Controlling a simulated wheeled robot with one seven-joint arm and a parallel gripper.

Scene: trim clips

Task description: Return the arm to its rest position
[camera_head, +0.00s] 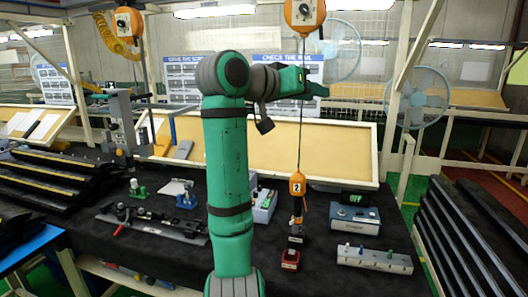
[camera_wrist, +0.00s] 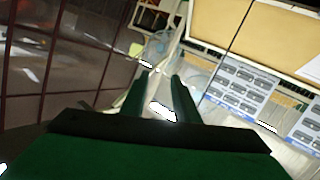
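My green arm stands upright in the middle of the head view, above the black-topped bench. It bends at the top, and its end with my gripper (camera_head: 318,90) points right, well above the bench and in front of the back wall's printed boards. In the wrist view, two green fingers of my gripper (camera_wrist: 160,80) stand apart with a gap between them, and nothing is held. The wrist view is tilted and shows the cork board and wall signs beyond the fingers. The arm hides part of the bench behind it.
A hanging tool with an orange body (camera_head: 297,185) hangs on a cable close to the gripper. A dark fixture (camera_head: 150,222) lies left. Dark trim stacks flank both sides.

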